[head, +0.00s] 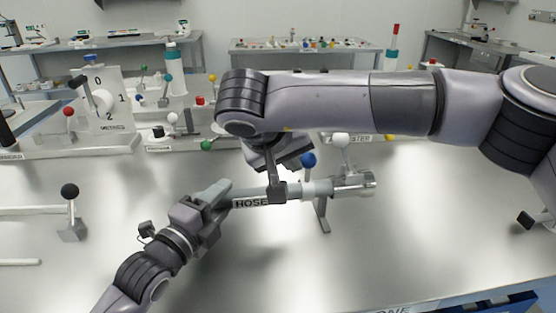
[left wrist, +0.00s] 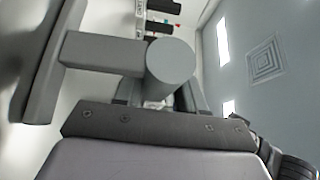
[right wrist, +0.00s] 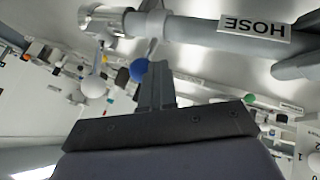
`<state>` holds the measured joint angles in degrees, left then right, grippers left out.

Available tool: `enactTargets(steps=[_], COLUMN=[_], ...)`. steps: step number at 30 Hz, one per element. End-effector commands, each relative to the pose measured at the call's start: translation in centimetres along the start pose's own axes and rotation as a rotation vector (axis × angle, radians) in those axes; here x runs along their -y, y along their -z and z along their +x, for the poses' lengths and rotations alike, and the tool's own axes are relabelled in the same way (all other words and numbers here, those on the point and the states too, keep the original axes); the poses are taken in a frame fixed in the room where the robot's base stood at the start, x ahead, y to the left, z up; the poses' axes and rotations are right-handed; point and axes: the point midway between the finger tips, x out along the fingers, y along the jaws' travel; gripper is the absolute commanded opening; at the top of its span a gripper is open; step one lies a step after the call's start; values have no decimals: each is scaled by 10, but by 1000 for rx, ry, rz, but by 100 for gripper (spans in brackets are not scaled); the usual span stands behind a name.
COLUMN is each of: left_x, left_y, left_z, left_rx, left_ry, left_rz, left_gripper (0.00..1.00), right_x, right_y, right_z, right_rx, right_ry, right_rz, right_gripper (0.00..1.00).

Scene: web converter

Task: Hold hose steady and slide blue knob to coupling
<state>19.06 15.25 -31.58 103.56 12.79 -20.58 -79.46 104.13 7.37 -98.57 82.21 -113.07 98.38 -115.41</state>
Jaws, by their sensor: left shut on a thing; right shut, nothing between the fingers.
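The grey hose (head: 294,190) with a "HOSE" label lies roughly level above the table. My left gripper (head: 214,195) is shut on its left end; the round hose end (left wrist: 171,61) shows in the left wrist view. A blue knob (head: 308,159) stands up from the hose on a short stem. The silver coupling (head: 355,184) is at the hose's right end, with a white knob (head: 342,139) above it. My right gripper (head: 277,190) is shut and empty, just left of the blue knob. The right wrist view shows the blue knob (right wrist: 139,69) beside the fingers; contact is unclear.
A support leg (head: 322,214) stands under the hose. A panel with knobs and the numbers 0, 1, 2 (head: 97,97) is at the back left. A black-knobbed lever (head: 70,191) is at the left. The front right of the table (head: 430,230) is clear.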

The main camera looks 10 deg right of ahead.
Motion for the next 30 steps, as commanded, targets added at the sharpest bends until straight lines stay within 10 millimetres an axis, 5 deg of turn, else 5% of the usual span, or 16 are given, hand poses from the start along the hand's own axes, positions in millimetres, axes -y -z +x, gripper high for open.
enactTargets(steps=[1,11,20,30], left_x=[-14,-14,-14,-14], left_y=[1,0,1,1], left_z=[-1,-1,-1,-1], left_rx=[0,1,1,0], left_ry=[-33,-33,-33,-33], left_rz=[-6,-6,-6,-6], left_gripper=[0,0,0,0], right_x=[-3,-2,40,38], right_y=[-1,-1,-5,-4], right_z=[3,2,-16,-92], right_rx=[5,6,-2,-4], right_ry=[-10,-13,-5,-4], right_rz=[5,5,-2,0], right_gripper=[0,0,0,0])
